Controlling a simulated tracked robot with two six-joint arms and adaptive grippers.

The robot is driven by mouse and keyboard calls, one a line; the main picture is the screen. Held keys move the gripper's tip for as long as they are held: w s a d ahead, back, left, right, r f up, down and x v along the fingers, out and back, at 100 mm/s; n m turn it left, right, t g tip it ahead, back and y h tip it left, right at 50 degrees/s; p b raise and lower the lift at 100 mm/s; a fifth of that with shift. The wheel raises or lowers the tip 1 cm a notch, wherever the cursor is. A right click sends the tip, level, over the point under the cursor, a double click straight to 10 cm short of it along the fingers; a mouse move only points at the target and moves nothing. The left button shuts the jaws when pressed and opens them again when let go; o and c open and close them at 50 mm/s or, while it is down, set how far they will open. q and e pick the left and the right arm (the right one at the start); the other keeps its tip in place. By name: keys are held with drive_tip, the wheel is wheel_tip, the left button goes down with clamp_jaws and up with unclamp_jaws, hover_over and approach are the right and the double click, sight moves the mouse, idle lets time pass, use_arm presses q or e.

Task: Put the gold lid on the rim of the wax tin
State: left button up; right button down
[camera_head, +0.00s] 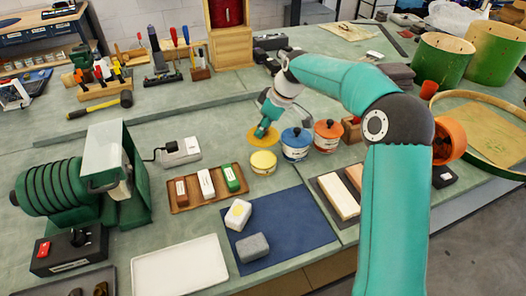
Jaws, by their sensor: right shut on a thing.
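The gold lid (254,140) is a flat round disc, held by my right gripper (265,129) above the bench, just behind and slightly left of a short yellow-topped tin. This tin (263,163) looks like the wax tin; it stands upright on the green bench, and its pale yellow top shows. The lid and the tin look apart, though the height between them is hard to judge. My right arm reaches over from the right, and its gripper points down with its jaws shut on the lid. My left gripper is not in view.
A blue-lidded tin (296,144) and an orange-lidded tin (327,136) stand close to the right. A wooden tray (218,198) with several bars lies to the left, and a blue mat (296,232) with two blocks in front. The bench behind the lid is fairly clear.

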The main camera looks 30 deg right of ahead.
sight(272, 138)
wheel_tip(272, 138, down, 9)
drive_tip(key=shift+f+p, duration=0.15)
drive_tip(key=shift+p, duration=0.2)
drive_tip(key=c, duration=1)
unclamp_jaws()
drive_tip(key=shift+o, duration=0.2)
drive_tip(key=b+v, duration=0.1)
drive_tip(key=v, duration=1.1)
